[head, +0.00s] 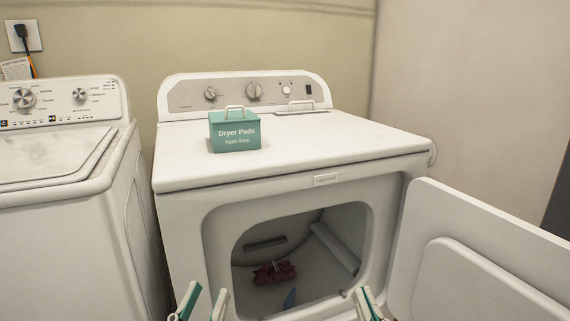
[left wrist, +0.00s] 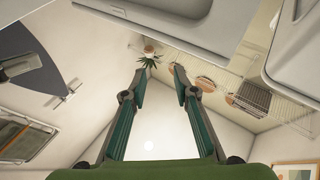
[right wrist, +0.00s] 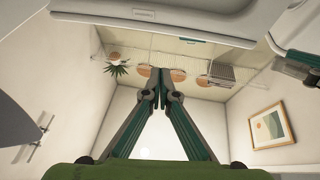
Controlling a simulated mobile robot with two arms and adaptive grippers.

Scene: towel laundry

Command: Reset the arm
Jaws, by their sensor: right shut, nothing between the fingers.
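My left gripper (head: 206,291) is at the bottom of the head view, in front of the dryer's lower left front. Its fingers are apart and empty in the left wrist view (left wrist: 159,72). My right gripper (head: 364,292) is at the bottom of the head view, near the lower right edge of the dryer opening. Its fingertips meet in the right wrist view (right wrist: 160,94), with nothing between them. A crumpled dark red cloth (head: 274,273) lies inside the dryer drum.
The white dryer (head: 300,150) stands with its door (head: 490,255) swung open to the right, close to my right gripper. A teal Dryer Pads box (head: 235,133) sits on its top. A white washer (head: 60,220) with a closed lid stands at the left.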

